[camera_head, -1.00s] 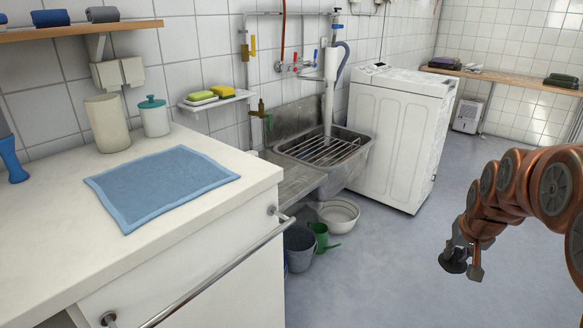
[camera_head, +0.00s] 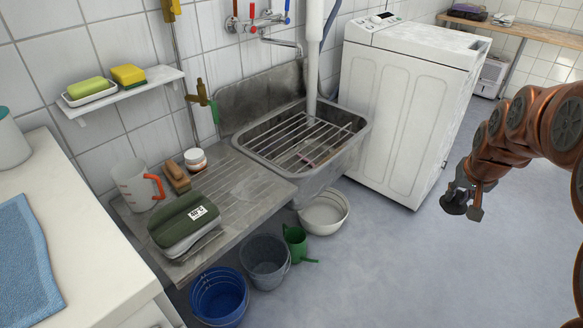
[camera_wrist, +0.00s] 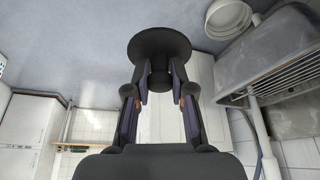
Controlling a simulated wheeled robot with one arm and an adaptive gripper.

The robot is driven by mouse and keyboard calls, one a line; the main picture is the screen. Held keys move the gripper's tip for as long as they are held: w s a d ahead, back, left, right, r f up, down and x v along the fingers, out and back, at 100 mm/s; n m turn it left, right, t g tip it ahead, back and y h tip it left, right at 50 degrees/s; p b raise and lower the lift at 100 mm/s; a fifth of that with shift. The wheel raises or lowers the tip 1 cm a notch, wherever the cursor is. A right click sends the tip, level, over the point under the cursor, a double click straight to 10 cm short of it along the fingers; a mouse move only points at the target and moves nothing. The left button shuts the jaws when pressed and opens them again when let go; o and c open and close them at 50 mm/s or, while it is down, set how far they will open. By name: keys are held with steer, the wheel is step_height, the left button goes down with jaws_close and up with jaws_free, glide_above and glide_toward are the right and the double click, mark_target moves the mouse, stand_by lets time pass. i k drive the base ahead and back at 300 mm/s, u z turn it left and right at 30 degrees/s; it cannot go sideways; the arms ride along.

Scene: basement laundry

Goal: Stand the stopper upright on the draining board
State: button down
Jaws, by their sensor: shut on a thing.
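My gripper (camera_head: 467,200) hangs over the open floor on the right, clear of the sink and draining board. It is shut on the dark stopper (camera_head: 453,203). In the wrist view the stopper (camera_wrist: 158,48) shows as a wide dark disc with a narrower stem, and both fingers (camera_wrist: 159,88) press on the stem. The draining board (camera_head: 245,182) is a grey ribbed slab left of the sink.
The sink (camera_head: 300,138) has a wire rack across it. The white washing machine (camera_head: 400,110) stands right of it. Blue and grey buckets (camera_head: 218,297), a green watering can (camera_head: 297,243) and a white basin (camera_head: 325,212) sit on the floor. The board's right part is bare.

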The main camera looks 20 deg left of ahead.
mark_target(232, 182)
steer(key=i, duration=1.9)
steer(key=u, duration=4.15)
